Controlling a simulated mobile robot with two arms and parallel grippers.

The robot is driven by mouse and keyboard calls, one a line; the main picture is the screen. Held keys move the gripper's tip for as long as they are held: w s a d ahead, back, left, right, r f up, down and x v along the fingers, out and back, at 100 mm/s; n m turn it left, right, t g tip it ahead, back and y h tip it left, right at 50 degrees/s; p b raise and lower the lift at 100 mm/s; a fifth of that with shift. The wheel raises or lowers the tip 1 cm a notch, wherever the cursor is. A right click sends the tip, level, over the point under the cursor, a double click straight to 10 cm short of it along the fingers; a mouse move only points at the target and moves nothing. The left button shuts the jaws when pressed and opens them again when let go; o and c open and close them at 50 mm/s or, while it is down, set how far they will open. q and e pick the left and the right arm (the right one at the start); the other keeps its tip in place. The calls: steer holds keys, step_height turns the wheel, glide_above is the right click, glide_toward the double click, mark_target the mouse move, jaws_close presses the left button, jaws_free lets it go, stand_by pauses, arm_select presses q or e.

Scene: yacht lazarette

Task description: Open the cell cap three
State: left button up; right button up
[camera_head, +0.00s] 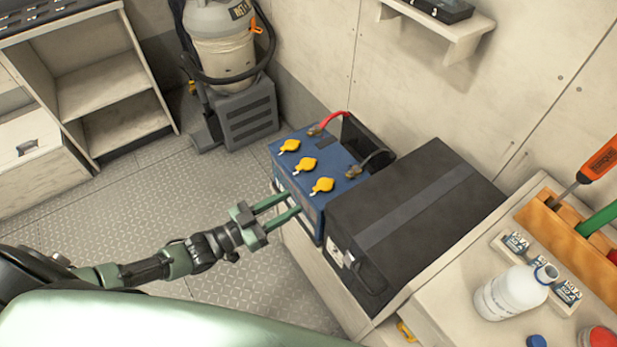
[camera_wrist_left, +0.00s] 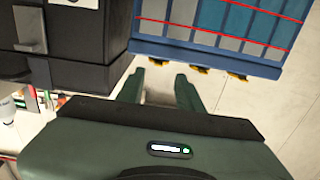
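A blue battery (camera_head: 312,172) stands on the bench with three yellow cell caps in a row on its top: a far one (camera_head: 289,146), a middle one (camera_head: 304,165) and a near one (camera_head: 322,186). All three look seated; no number is legible. My left gripper (camera_head: 293,203) is open and empty beside the battery's left side, lower than the caps. In the left wrist view, the fingers (camera_wrist_left: 160,88) are apart with nothing between them. The battery's striped side (camera_wrist_left: 215,25) fills the top right, with the yellow caps partly showing along its lower edge. My right gripper is not in view.
A black box (camera_head: 410,215) stands close to the right of the battery. Red and dark cable clamps (camera_head: 325,123) sit at its far edge. A white bottle (camera_head: 512,292) and a wooden tool rack (camera_head: 560,235) are at the right. Open floor (camera_head: 180,190) lies left.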

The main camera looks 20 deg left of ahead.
mark_target(318, 187)
arm_select(q)
steer(key=b+x, duration=0.1)
steer(key=x, duration=0.3)
steer(key=shift+s+d, duration=0.2)
steer(key=b+x, duration=0.1)
steer(key=x, duration=0.2)
steer(key=shift+a, duration=0.15)
steer(key=shift+w, duration=0.2)
jaws_close()
steer(key=shift+r, duration=0.1)
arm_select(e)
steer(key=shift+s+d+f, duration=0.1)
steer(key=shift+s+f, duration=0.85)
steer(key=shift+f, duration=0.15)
arm_select(q)
steer(key=shift+s, duration=0.1)
steer(key=shift+r, duration=0.1)
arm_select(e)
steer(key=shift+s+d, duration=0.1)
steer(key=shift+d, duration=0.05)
